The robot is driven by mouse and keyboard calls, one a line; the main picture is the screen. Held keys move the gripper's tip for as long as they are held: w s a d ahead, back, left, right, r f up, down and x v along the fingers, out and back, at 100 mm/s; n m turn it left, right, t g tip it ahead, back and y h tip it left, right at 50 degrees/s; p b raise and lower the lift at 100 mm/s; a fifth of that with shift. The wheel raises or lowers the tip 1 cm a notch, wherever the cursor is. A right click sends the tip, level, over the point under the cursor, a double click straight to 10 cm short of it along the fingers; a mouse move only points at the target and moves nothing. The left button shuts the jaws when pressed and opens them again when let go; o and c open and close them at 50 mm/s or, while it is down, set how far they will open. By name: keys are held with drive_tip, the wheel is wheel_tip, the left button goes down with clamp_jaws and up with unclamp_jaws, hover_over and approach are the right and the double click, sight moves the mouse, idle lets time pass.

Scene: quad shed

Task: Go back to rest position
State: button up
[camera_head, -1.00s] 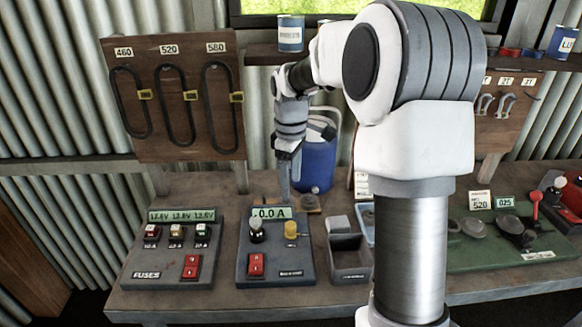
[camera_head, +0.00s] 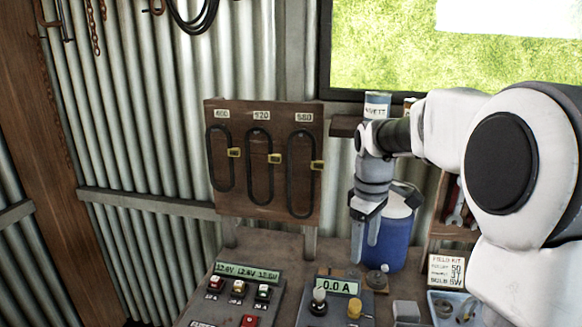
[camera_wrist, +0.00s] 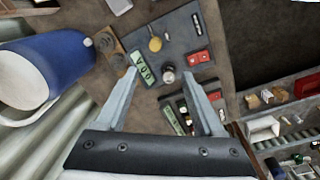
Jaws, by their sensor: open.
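My gripper (camera_head: 366,240) hangs fingers-down over the back of the workbench, in front of a blue drum with a white top (camera_head: 390,235). In the wrist view my gripper (camera_wrist: 168,95) has its two fingers spread apart with nothing between them. Beyond the fingers lies the grey meter panel (camera_wrist: 180,35), with a 0.0 A display, a yellow knob, a pale knob and a red switch. The same meter panel (camera_head: 318,318) shows at the bottom of the head view, partly cut off.
A wooden board with hanging belts (camera_head: 265,205) stands at the bench's back left. The fuse panel (camera_head: 235,290) sits left of the meter panel. A field kit card (camera_head: 445,270) and a small tray (camera_head: 440,300) are at the right.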

drive_tip(key=s+a+r+m+t, duration=0.1)
drive_tip(key=s+m, duration=0.3)
drive_tip(key=s, duration=0.7)
drive_tip(key=s+a+r+m+t, duration=0.2)
drive_tip(key=s+a+m+t, duration=0.1)
drive_tip(key=s, duration=0.9)
drive_tip(key=shift+s+a+r+m+t, duration=0.25)
drive_tip(key=shift+m+t, duration=0.25)
drive_tip(key=shift+m, duration=0.4)
drive_tip(key=shift+r, duration=0.1)
